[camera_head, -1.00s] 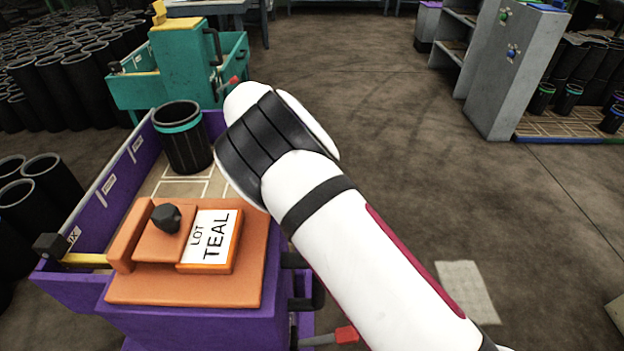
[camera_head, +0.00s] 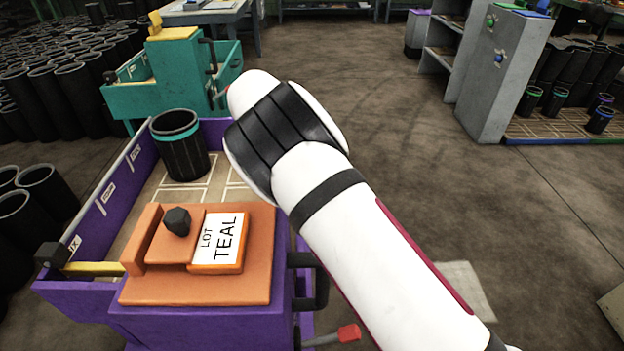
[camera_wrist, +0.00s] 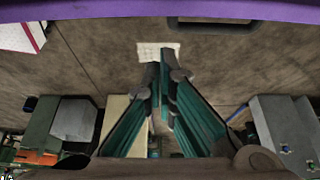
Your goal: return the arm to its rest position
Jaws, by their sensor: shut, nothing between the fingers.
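My arm (camera_head: 385,265) reaches up from the lower right in the head view, white with black bands. It bends at the black joint beside the purple cart (camera_head: 100,205). My gripper is hidden in the head view. In the wrist view my gripper (camera_wrist: 166,58) shows its two teal-sided fingers drawn together at the tips, shut and empty.
A black sleeve with a teal band (camera_head: 180,150) stands in the cart, close left of my arm. An orange block with a "LOT TEAL" card (camera_head: 218,240) sits on the cart's front. A teal cart (camera_head: 175,80) stands behind. Open floor (camera_head: 480,200) lies to the right.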

